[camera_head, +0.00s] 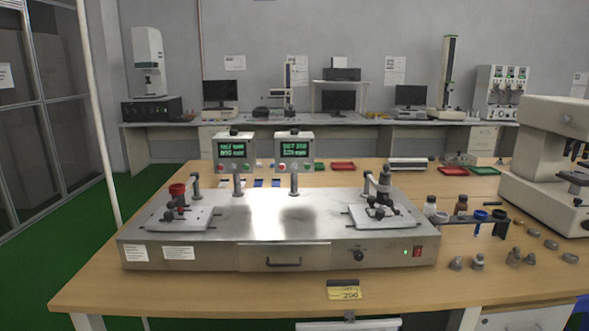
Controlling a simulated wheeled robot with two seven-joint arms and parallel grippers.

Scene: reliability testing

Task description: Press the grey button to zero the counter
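A red button (283,167) shows on the right counter. The other buttons are too small for me to tell surely which is grey. The display text is too small to read surely. Neither of my grippers is in view, and nothing touches the counters.
The machine stands on a wooden table (110,291) and has a front drawer handle, a black knob (358,256) and a red switch (417,251). Bottles, a dark rack and loose metal parts lie at right, beside a large white instrument (540,150). Red trays lie behind.

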